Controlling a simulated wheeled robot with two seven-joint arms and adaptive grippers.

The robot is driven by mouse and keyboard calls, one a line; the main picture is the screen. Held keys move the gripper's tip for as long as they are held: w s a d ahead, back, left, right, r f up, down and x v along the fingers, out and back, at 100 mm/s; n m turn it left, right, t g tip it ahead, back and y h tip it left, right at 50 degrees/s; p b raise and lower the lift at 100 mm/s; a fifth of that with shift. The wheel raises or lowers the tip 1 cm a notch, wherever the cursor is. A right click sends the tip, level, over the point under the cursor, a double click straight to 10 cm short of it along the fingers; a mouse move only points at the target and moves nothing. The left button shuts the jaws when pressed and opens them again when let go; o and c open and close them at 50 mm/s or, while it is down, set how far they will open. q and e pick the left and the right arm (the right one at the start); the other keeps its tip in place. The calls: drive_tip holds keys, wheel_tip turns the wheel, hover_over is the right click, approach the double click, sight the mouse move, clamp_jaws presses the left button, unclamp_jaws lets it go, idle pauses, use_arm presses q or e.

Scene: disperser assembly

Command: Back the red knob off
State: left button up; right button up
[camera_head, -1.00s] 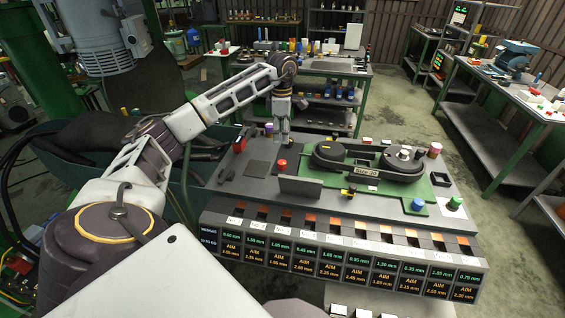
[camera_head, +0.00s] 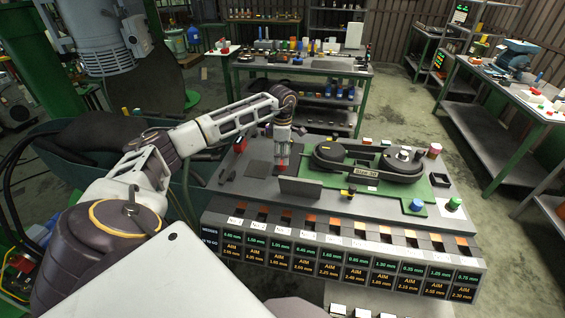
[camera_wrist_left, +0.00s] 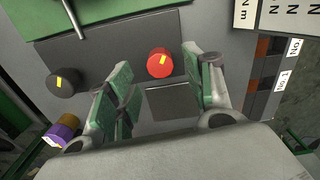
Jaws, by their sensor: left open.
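The red knob (camera_head: 283,167) stands on the grey top of the bench unit, partly hidden under my left gripper (camera_head: 283,156) in the head view. In the left wrist view the red knob (camera_wrist_left: 159,63) is a short cylinder with a yellow mark on it. My left gripper (camera_wrist_left: 160,75) is open, its green-padded fingers on either side of the knob in the picture. Gaps show between the pads and the knob. My right gripper is not in view.
A black knob (camera_wrist_left: 62,83) with a yellow mark stands left of the red one in the wrist view. An upright grey plate (camera_head: 301,189), a green base with black rounded housings (camera_head: 336,158), a blue button (camera_head: 416,205) and a green button (camera_head: 454,203) are on the unit.

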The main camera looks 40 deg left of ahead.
use_arm(q)
drive_tip(key=shift+f, duration=2.25)
drive_tip(key=c, duration=1)
